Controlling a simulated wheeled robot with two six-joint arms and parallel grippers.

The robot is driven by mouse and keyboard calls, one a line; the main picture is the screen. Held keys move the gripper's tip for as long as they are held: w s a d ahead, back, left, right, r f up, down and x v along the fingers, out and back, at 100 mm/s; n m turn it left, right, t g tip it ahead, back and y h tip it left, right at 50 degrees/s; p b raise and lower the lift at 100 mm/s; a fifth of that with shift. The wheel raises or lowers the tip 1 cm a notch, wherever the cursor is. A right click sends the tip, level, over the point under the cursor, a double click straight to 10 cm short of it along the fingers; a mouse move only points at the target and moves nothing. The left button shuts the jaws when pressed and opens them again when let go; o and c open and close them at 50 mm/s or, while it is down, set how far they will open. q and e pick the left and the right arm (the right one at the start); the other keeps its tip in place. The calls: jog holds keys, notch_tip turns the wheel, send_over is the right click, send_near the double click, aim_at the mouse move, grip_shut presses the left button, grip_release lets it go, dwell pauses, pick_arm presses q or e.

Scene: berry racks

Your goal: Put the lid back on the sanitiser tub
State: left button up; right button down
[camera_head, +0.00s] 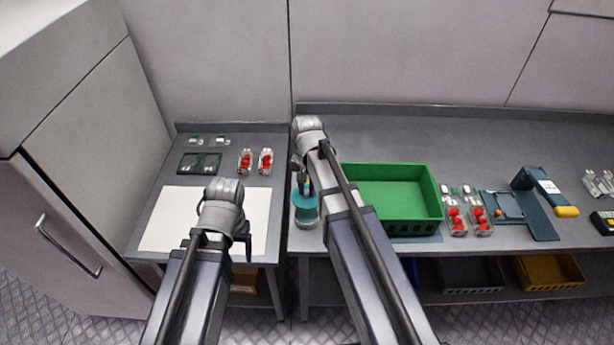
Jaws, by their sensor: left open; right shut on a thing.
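The sanitiser tub (306,222) stands at the left front of the right-hand bench, near its front edge. Its teal lid (306,201) shows at the top of the tub, just under my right gripper (304,186). My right gripper points down and is shut on the lid. I cannot tell whether the lid sits flush on the rim or slightly above it. My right arm hides part of the area to the right of the tub. My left gripper (248,250) is open and empty over the front right of the left bench, left of the tub.
A white sheet (175,220) covers much of the left bench, with a dark tray (199,163) and red berry punnets (245,161) behind. A green crate (437,205) stands right of my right arm. Punnets, a blue stand (541,226) and crates below lie further right.

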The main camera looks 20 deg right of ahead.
aim_at(307, 199)
jog(key=shift+s+a+r, duration=0.2)
jog(key=shift+s, duration=0.55)
jog(key=shift+f, duration=0.15)
notch_tip(307, 199, down, 6)
jog(key=b, duration=0.6)
jog(key=shift+w+f, duration=0.1)
jog(key=shift+f+b, duration=0.15)
jog(key=shift+b, duration=0.2)
dwell(1.0)
jog(key=shift+c, duration=1)
grip_release()
jog(key=shift+r, duration=0.2)
